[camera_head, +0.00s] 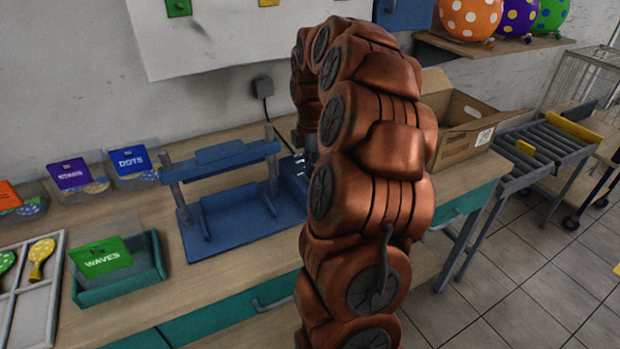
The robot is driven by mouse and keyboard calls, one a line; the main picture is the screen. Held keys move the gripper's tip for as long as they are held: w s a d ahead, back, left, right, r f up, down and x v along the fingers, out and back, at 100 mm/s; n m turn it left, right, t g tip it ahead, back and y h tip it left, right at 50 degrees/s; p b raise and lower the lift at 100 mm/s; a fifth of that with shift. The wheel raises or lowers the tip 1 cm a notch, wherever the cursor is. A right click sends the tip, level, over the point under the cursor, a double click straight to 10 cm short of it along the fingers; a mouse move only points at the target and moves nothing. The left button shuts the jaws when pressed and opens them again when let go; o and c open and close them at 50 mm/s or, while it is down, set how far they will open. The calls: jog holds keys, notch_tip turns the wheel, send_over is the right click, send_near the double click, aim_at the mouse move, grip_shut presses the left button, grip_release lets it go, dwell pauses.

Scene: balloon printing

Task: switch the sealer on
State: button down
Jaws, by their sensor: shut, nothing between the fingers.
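A blue bench machine (222,157) with a crossbar on two posts stands on the wooden counter, left of my arm. It looks like the sealer. A blue part (293,178) at its right end is partly covered by my arm. A black cable runs down toward that end from a wall outlet. No switch can be made out. My gripper (308,150) points down at the machine's right end and is shut and empty. My copper-coloured arm hides most of it, so I cannot tell whether it touches the machine.
A green tray (120,285) with a WAVES card and a white divided tray (30,308) with balloons lie at left. STARS (70,173) and DOTS (131,160) bins stand behind. An open cardboard box (462,125) and a roller conveyor (545,145) are at right.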

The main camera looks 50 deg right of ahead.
jog(key=shift+f+b, duration=0.4)
jog(key=shift+f, duration=0.6)
dwell(0.7)
jog(key=shift+r+p, duration=1.3)
jog(key=shift+r, duration=2.25)
